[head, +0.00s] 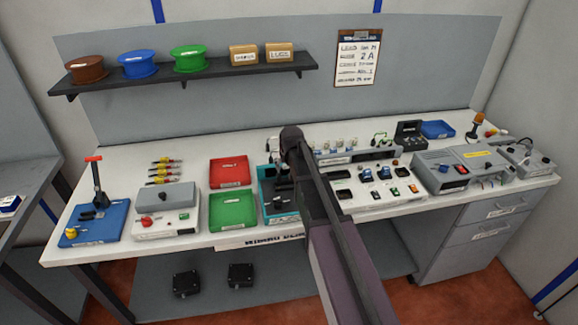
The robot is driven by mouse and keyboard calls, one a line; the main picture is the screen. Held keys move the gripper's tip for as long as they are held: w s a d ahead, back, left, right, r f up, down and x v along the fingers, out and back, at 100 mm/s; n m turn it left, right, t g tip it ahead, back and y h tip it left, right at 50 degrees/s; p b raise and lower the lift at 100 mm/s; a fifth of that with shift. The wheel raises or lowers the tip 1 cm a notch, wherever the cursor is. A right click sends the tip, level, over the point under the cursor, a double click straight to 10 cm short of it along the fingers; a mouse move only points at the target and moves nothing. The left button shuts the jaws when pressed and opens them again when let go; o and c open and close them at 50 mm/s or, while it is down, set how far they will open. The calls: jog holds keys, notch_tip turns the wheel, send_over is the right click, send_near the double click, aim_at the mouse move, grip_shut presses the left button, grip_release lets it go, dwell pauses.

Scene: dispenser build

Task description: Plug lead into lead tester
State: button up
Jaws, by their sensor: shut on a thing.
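My gripper (284,190) is dark and small in the head view, below the wrist at the end of my arm. It is over a teal-edged unit (266,214) at the front middle of the bench. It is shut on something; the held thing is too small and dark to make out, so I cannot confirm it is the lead. My arm hides part of the unit and the bench to its right. I cannot tell from the labels which unit is the lead tester, or whether the gripper touches the teal-edged unit.
Red (230,172) and green (234,211) trays lie left of the gripper. Further left are a grey box with a red knob (146,222) and a blue base with a lever (97,185). Grey units (440,172) crowd the right. A shelf (185,80) holds spools.

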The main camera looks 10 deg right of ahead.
jog(key=shift+f+b, duration=0.35)
jog(key=shift+f, duration=0.2)
jog(key=shift+f+b, duration=1)
dwell(3.0)
dwell(0.4)
jog(key=o, duration=1.1)
jog(key=shift+r, duration=0.2)
jog(key=shift+r+p, duration=3.35)
jog(key=shift+p, duration=0.2)
